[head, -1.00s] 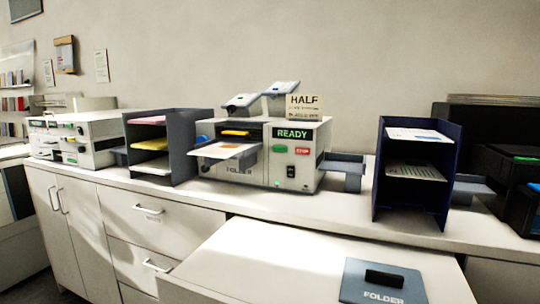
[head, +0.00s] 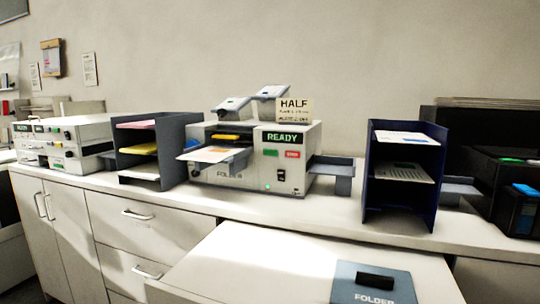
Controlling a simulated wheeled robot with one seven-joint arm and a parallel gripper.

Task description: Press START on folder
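The folder machine (head: 238,180) is a light grey box on the counter, marked FOLDER on its lower front. Its dark display (head: 283,138) reads READY in green. Below the display are a green button (head: 270,153), whose label is too small to read, and a red STOP button (head: 292,154). A sheet (head: 212,154) lies on the feed tray at its front left. A small sign (head: 294,109) on top reads HALF. My gripper is not in view.
A grey shelf rack with coloured paper (head: 160,120) stands left of the folder, and a dark blue rack (head: 405,140) stands right. Another machine (head: 62,142) is at far left. A lower surface in front holds a blue-grey FOLDER plate (head: 345,285) with a black handle.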

